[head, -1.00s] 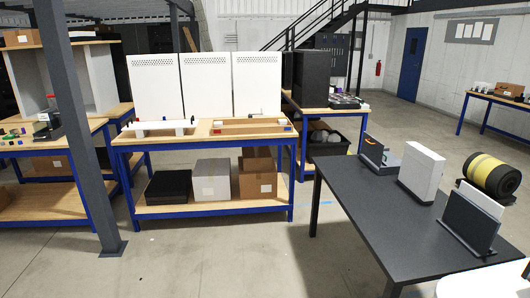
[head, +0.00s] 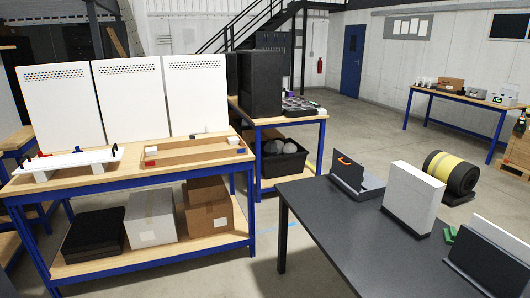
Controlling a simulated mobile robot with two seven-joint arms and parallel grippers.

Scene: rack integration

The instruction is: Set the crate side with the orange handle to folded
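One side panel with an orange handle (head: 344,159) stands upright, tilted slightly from vertical. The rest of the crate looks low and flat behind and to the right of this panel, and part of it is hidden by the panel. Neither of my grippers is in view.
The dark table (head: 310,212) also holds a white upright block (head: 411,197), a green item (head: 450,234) and a dark bracket (head: 486,262) with a white panel. A black and yellow roll (head: 451,173) lies beyond. A blue-legged workbench (head: 120,182) stands at left. Floor shows between them.

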